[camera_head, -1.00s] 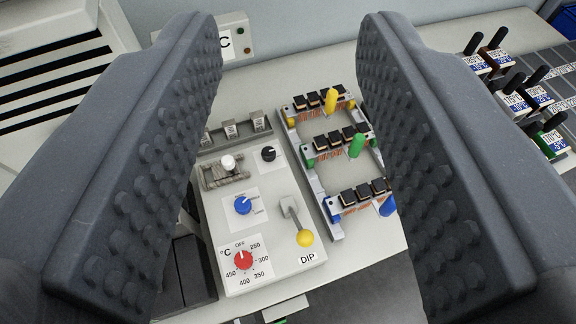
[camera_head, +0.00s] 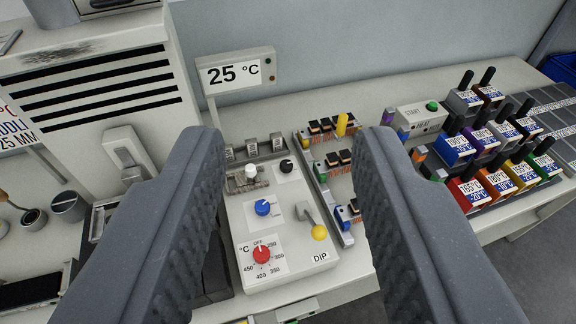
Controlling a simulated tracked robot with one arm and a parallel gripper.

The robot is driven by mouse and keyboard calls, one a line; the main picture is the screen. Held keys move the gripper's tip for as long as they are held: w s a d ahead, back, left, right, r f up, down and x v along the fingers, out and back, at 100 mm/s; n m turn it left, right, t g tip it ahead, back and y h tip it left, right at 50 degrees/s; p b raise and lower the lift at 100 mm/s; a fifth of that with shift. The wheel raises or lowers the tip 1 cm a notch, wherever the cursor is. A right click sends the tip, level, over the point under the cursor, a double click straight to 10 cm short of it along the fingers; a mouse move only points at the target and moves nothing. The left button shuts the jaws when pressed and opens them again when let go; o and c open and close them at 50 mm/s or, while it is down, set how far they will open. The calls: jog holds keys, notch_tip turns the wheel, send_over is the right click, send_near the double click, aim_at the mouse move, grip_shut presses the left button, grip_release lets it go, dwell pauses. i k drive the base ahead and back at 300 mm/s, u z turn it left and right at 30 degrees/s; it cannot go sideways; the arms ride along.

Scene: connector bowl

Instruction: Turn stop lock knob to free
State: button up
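A grey control panel (camera_head: 231,222) lies ahead, between my fingers in the picture. It carries a small black knob (camera_head: 286,166) at its upper right, a blue knob (camera_head: 263,207) on a white label in the middle, and a red temperature knob (camera_head: 261,254) near the bottom, pointing near OFF. The small print is too small to read, so I cannot tell which knob is the stop lock. My gripper (camera_head: 292,142) is wide open and empty, with both fingers framing the panel and apart from the knobs.
A white knob (camera_head: 250,170) on a slider and a yellow-tipped DIP lever (camera_head: 319,232) share the panel. A connector rack (camera_head: 346,240) stands to its right, partly behind my right finger. A 25 °C display (camera_head: 237,73) stands behind. Coloured labelled blocks (camera_head: 495,182) fill the right.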

aim_at(286, 164)
jog(key=u, duration=0.05)
jog(key=i, duration=0.9)
jog(key=z, duration=0.05)
